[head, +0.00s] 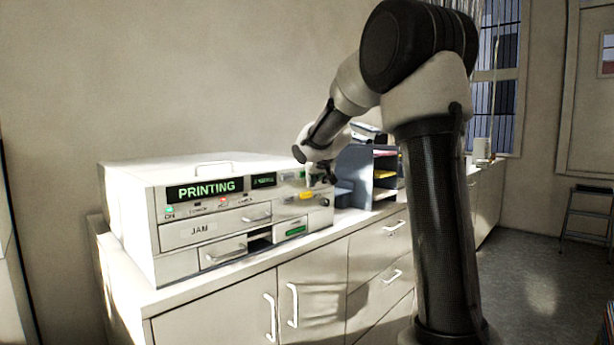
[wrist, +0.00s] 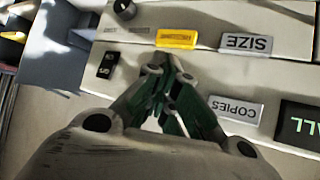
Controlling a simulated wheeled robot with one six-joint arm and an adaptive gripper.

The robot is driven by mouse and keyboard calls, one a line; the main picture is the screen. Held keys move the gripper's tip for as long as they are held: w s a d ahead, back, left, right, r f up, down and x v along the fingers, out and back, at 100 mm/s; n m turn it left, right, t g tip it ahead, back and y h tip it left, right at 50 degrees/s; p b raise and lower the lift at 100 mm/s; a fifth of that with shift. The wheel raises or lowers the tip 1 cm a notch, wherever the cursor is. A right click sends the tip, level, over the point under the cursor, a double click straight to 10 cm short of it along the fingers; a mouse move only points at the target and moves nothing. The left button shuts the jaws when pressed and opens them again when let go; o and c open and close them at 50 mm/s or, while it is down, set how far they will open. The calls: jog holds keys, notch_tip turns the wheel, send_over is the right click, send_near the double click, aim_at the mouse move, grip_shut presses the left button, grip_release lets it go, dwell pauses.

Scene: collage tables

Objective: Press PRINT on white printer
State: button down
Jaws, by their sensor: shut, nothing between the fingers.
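The white printer (head: 215,168) sits on a cabinet top in the head view. Its display (head: 204,189) reads PRINTING in green. A yellow button (head: 306,196) is on its right front; it also shows in the wrist view (wrist: 177,39), with lettering too small to read. My gripper (head: 326,177) is at the right front of the printer. In the wrist view my gripper (wrist: 166,66) is shut and empty, its fingertips just below the yellow button in the picture. I cannot tell whether they touch the panel. The SIZE plate (wrist: 246,42) and COPIES plate (wrist: 235,108) lie to the right.
A black switch (wrist: 108,65) and a dark knob (wrist: 124,9) are on the panel, left of the fingertips. A blue-grey paper organizer (head: 354,172) stands right of the printer. The cabinet (head: 315,290) has protruding handles. Open floor (head: 535,270) lies to the right.

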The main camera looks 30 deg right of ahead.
jog(key=shift+s, duration=0.15)
jog(key=shift+s+d, duration=0.3)
jog(key=shift+s, duration=0.4)
jog(key=shift+s+d, duration=0.3)
jog(key=shift+s, duration=0.5)
jog(key=shift+s+d, duration=0.25)
jog(key=shift+s, duration=0.5)
jog(key=shift+s+d, duration=0.3)
jog(key=shift+s, duration=0.5)
